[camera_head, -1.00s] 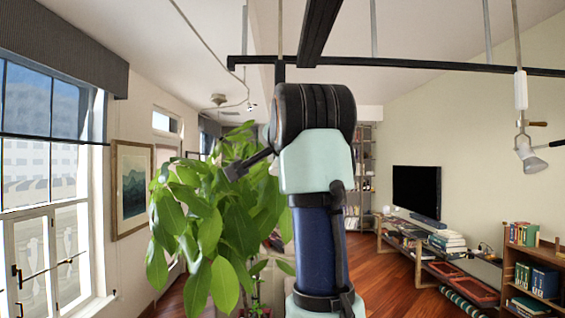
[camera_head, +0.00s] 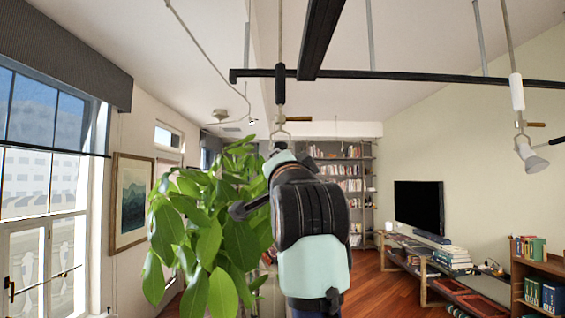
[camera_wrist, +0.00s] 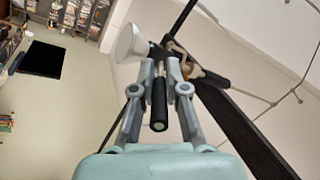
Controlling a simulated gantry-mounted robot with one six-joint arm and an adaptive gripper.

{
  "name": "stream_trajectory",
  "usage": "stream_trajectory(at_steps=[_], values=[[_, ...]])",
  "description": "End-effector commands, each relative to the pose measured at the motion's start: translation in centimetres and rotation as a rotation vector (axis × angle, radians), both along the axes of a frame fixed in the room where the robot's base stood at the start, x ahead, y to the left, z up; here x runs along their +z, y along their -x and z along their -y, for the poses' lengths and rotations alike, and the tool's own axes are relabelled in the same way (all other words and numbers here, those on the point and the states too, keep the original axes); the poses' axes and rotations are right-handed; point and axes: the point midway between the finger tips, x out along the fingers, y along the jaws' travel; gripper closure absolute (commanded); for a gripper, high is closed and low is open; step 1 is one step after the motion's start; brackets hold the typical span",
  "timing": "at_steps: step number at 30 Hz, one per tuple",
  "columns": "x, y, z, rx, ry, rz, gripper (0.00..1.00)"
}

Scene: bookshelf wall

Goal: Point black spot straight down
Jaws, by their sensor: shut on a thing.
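In the wrist view, my gripper (camera_wrist: 160,72) is shut on a black handle (camera_wrist: 159,105) of the spot, whose end points at the camera. The spot's white lamp head (camera_wrist: 130,42) lies just beyond the fingertips, its mouth facing left in the wrist view, towards the television side. Its exact tilt is unclear.
A leafy plant (camera_head: 215,230) stands close left of my arm. The dark rail (camera_head: 420,76) runs overhead. A second, white spot (camera_head: 531,155) hangs at the right. A television (camera_head: 419,208) and bookshelves (camera_head: 340,170) are farther back.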

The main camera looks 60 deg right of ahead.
Motion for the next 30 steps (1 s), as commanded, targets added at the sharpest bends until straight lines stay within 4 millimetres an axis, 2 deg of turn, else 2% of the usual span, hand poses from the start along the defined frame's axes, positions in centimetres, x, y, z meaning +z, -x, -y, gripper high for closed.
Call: stream_trajectory(at_steps=[6, 7, 11, 12, 20, 23, 26, 30], values=[[0.0, 0.0, 0.0, -0.001, 0.0, 0.001, 1.0], [0.0, 0.0, 0.0, 0.0, 0.0, 0.0, 0.86], [0.0, 0.0, 0.0, 0.0, 0.0, 0.0, 0.64], [0.0, 0.0, 0.0, 0.0, 0.0, 0.0, 0.63], [0.0, 0.0, 0.0, -0.001, -0.001, 0.0, 0.63], [-0.2, 0.4, -0.6, 0.0, 0.001, 0.001, 0.63], [-0.9, 1.4, -2.0, 0.001, 0.001, 0.001, 0.63], [-2.1, 3.4, -4.8, 0.001, 0.002, 0.002, 0.63]])
